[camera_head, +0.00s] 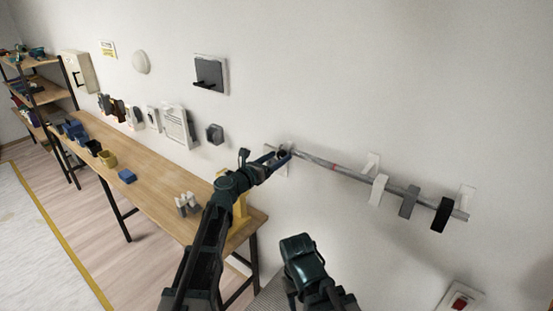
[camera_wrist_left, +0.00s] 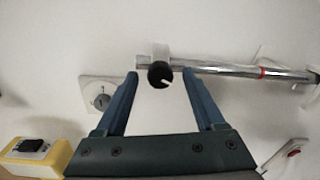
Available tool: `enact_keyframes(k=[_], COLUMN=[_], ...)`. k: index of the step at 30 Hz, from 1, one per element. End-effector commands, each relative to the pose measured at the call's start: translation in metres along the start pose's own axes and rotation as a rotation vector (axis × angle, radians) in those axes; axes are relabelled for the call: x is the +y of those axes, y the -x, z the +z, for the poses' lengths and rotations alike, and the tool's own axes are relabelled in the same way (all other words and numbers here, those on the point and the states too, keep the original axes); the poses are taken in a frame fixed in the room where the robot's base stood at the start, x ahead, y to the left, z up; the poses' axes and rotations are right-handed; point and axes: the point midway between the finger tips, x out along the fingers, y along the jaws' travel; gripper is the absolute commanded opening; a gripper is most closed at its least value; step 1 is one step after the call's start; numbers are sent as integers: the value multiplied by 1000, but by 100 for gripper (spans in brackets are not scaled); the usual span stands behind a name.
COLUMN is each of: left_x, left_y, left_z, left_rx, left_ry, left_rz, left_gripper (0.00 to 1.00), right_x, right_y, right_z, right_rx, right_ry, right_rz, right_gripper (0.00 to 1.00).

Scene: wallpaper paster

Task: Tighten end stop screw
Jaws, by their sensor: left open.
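A metal rail (camera_head: 345,171) with a red mark runs along the wall, sloping down to the right in the head view. It also shows in the left wrist view (camera_wrist_left: 225,70). At its left end sits a round black knob (camera_wrist_left: 160,75) with a pale line on its face, which looks like the end stop screw. My left gripper (camera_head: 281,156) is open at this rail end. In the left wrist view its blue fingers (camera_wrist_left: 160,95) point at the knob, one on each side; I cannot tell whether they touch it. My right arm shows low in the head view, its gripper out of view.
White, grey (camera_head: 409,202) and black (camera_head: 443,214) pieces hang on the rail's right part. A wooden workbench (camera_head: 150,174) with small items stands left. A yellow device (camera_wrist_left: 30,158) is lower left in the wrist view. A red switch (camera_head: 459,301) is on the wall lower right.

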Motion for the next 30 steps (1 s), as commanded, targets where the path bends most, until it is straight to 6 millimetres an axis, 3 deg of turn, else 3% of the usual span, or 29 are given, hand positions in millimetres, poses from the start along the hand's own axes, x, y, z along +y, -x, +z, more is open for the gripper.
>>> enact_keyframes(k=[2,13,23,30], left_x=[0,0,0,0], left_y=[0,0,0,0], left_z=[0,0,0,1], left_rx=[0,0,1,7], left_ry=[0,0,-27,-161], left_rz=[0,0,0,1], left_gripper=[67,1,0,0], right_x=[0,0,0,0], right_y=[0,0,0,2], right_z=[0,0,0,0], right_rx=[0,0,0,0], right_ry=[0,0,0,0], right_rz=[0,0,0,0], right_gripper=[50,50,50,50])
